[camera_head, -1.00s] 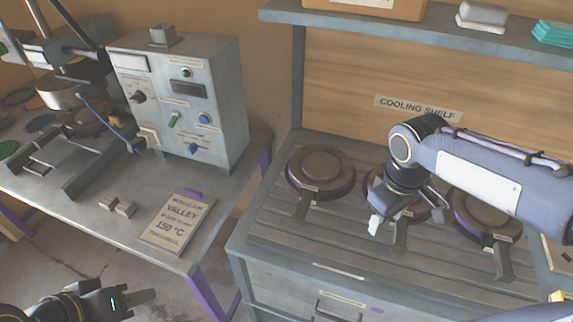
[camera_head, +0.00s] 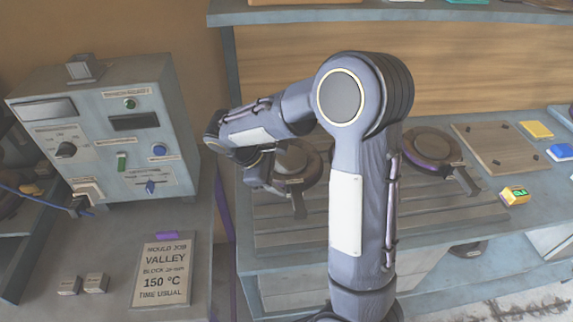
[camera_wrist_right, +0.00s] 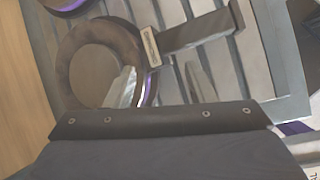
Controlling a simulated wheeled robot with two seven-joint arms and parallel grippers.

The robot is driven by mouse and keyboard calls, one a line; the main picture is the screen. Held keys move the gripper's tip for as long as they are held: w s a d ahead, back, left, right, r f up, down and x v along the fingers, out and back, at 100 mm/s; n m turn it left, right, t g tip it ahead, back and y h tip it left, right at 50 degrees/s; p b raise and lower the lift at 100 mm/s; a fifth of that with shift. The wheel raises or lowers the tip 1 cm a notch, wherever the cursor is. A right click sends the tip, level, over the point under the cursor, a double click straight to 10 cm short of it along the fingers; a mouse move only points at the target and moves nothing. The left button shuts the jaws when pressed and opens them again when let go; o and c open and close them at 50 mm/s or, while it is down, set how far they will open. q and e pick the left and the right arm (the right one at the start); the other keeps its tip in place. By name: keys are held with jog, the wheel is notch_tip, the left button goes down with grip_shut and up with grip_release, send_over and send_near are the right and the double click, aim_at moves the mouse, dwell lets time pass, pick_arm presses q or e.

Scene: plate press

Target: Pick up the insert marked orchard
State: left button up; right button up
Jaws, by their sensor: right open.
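Round dark inserts with bar handles lie on the slatted cooling shelf (camera_head: 275,240). The left insert (camera_head: 296,158) is partly behind my right gripper (camera_head: 272,187), and the right insert (camera_head: 430,147) is clear. My right arm hides most of the space between them. In the right wrist view an insert (camera_wrist_right: 75,50) lies just beyond my open right gripper (camera_wrist_right: 163,88). One finger overlaps its purple-edged rim; the other is over the slats below its handle (camera_wrist_right: 200,33). Nothing is between the fingers. The small label (camera_wrist_right: 152,46) is too blurred to read. My left gripper is out of view.
The press control box (camera_head: 110,130) stands at the left. An upper shelf (camera_head: 380,14) runs overhead.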

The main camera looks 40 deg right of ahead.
aim_at(291, 172)
jog(key=x, duration=0.4)
jog(key=shift+a+f, duration=0.1)
jog(key=shift+f, duration=0.15)
jog(key=shift+c, duration=0.4)
